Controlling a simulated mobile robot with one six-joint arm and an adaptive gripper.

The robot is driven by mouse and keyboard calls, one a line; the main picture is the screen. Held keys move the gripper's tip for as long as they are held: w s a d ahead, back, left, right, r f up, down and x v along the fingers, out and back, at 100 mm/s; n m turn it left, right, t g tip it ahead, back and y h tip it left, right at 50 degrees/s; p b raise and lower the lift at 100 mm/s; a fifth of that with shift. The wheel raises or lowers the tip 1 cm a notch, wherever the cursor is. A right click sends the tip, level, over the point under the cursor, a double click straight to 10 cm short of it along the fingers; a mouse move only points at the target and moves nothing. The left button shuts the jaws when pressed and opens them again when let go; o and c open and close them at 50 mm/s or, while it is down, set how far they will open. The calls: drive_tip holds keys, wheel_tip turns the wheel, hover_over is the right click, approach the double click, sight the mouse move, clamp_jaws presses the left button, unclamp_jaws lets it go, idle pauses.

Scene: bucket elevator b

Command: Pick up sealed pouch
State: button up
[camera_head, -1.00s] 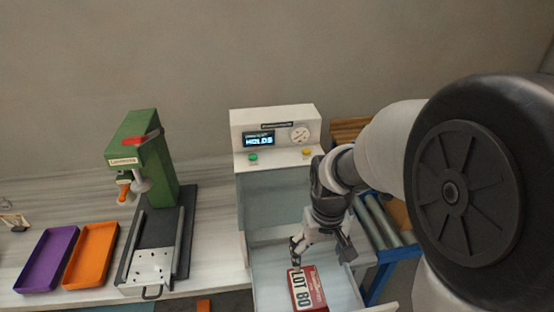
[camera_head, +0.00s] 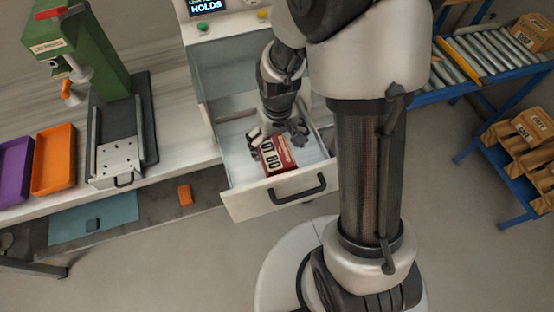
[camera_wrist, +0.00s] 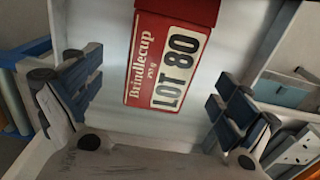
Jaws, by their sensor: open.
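The sealed pouch (camera_head: 278,155) is red with a white label reading "LOT 80". It lies in the open white drawer (camera_head: 272,199) below the machine. In the wrist view the pouch (camera_wrist: 168,60) shows the words "Brindlecup" and "LOT 80", and its upper part runs out of the frame. My gripper (camera_head: 279,138) is above the pouch, at its far end in the head view. In the wrist view the fingers of my gripper (camera_wrist: 160,98) are spread wide, one on each side of the pouch. Neither finger appears to touch it.
A green press (camera_head: 80,45), an orange tray (camera_head: 53,160) and a purple tray (camera_head: 14,170) stand to the left. A roller conveyor (camera_head: 490,55) and a blue rack with cardboard boxes (camera_head: 530,128) are at right.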

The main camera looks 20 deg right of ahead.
sight(277, 155)
drive_tip(key=f, duration=0.1)
drive_tip(key=f+b, duration=0.1)
drive_tip(key=f, duration=0.1)
drive_tip(key=f+b, duration=0.1)
drive_tip(key=f, duration=0.1)
drive_tip(key=shift+s+a, duration=0.2)
drive_tip(key=shift+s, duration=0.05)
drive_tip(key=shift+c, duration=0.4)
drive_tip(key=c, duration=0.8)
